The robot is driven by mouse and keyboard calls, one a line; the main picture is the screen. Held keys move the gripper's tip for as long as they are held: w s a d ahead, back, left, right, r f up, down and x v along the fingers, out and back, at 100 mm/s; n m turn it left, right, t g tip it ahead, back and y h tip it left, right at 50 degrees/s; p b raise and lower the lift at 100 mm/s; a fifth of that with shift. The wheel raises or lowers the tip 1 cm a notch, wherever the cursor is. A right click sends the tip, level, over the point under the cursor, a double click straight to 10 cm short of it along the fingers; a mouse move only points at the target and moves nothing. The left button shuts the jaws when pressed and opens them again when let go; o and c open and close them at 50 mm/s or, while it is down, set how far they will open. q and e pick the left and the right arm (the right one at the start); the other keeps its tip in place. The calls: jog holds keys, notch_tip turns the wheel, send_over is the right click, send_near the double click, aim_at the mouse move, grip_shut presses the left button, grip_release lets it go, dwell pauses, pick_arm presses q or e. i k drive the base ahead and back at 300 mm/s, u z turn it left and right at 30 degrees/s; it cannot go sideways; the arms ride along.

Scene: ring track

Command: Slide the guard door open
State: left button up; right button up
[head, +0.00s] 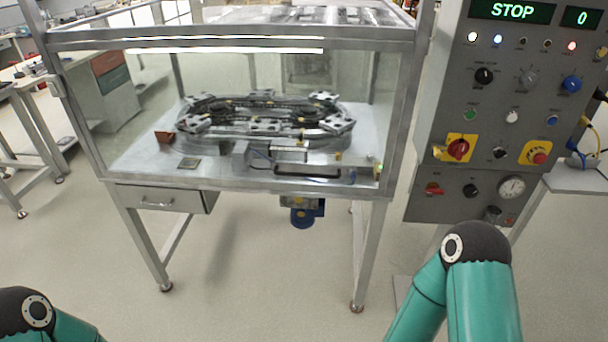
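The guard door (140,110) is a clear panel in a grey metal frame on the front of the ring track cabinet. It appears to cover the front opening, and I cannot make out a handle for certain. Teal links of my arms show at the lower left and lower right. Both of my grippers are out of view.
A control panel (480,180) with lamps, knobs and a display reading STOP stands right of the cabinet. A drawer (158,200) hangs under the cabinet's left side. Benches stand at the far left and a small table (580,180) at the right. The floor in front is clear.

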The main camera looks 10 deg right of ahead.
aim_at(282, 168)
jog(key=u, duration=0.05)
jog(key=i, duration=1)
jog(key=z, duration=0.1)
